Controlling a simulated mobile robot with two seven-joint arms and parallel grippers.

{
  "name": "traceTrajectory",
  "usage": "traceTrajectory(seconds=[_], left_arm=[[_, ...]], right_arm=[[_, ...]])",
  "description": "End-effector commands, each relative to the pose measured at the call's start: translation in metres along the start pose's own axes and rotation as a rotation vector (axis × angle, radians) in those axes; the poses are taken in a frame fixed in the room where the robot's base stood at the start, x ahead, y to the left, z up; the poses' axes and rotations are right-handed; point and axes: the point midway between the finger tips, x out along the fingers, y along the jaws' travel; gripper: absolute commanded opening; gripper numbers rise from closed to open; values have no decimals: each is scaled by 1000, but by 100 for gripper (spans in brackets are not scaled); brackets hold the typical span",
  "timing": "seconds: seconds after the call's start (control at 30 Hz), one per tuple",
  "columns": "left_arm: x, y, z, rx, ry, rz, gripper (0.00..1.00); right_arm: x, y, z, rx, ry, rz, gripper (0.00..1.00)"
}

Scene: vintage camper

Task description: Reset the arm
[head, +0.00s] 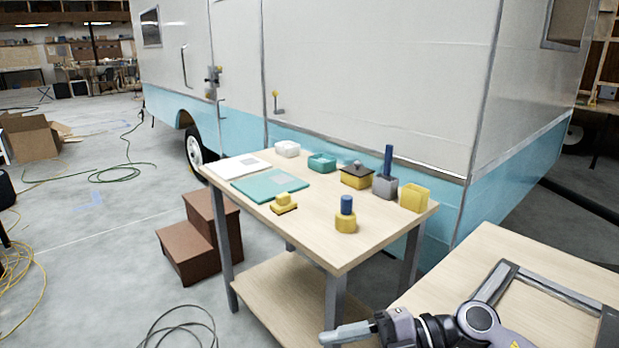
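One arm of mine comes in from the lower right, over the near wooden table. Its gripper, my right gripper (345,333), is at the bottom edge of the head view, pointing left. It is seen from the side and partly cut off by the frame edge, so I cannot tell whether its fingers are apart. No object shows in it. It is below and in front of the wooden work table (335,258), apart from the things on top. My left gripper is not in view.
The table holds a teal board (270,184), a yellow block (284,202), a blue-topped yellow holder (346,222), a grey cup (385,186) and several small boxes. A frame (560,298) lies on the near table. Brown steps (190,255) stand left; the camper (370,70) is behind.

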Motion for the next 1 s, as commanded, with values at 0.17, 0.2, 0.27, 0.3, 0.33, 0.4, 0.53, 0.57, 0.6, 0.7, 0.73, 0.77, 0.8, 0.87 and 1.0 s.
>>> traceTrajectory(seconds=[0.17, 0.2, 0.27, 0.3, 0.33, 0.4, 0.53, 0.57, 0.6, 0.7, 0.73, 0.77, 0.8, 0.87, 1.0], left_arm=[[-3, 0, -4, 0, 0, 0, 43], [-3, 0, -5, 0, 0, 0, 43], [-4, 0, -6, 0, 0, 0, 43], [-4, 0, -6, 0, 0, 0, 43], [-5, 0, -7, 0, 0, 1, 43], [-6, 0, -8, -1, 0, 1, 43], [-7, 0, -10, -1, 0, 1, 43], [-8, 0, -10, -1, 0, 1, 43], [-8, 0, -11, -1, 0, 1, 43], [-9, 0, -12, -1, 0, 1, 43], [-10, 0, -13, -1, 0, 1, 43], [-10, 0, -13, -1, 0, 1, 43], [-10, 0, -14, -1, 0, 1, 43], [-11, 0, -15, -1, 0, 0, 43], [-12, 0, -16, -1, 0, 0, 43]], right_arm=[[11, 17, -12, 113, 27, 396, 54], [9, 19, -10, 149, 14, 482, 54], [3, 20, -6, 207, -19, 602, 54], [-3, 18, -1, 251, -48, 678, 54], [-7, 16, 3, 286, -74, 733, 54], [-19, 6, 14, 376, -146, 850, 54], [-44, -30, 37, 568, -315, 1022, 54], [-50, -41, 42, 617, -360, 1054, 54], [-57, -58, 48, 684, -421, 1087, 54], [-73, -109, 57, 863, -581, 1146, 54], [-78, -126, 58, 916, -629, 1155, 54], [-81, -143, 58, 971, -676, 1159, 54], [-85, -165, 57, 1041, -734, 1160, 54], [-90, -196, 53, 1138, -813, 1152, 54], [-96, -252, 38, 1309, -941, 1113, 54]])
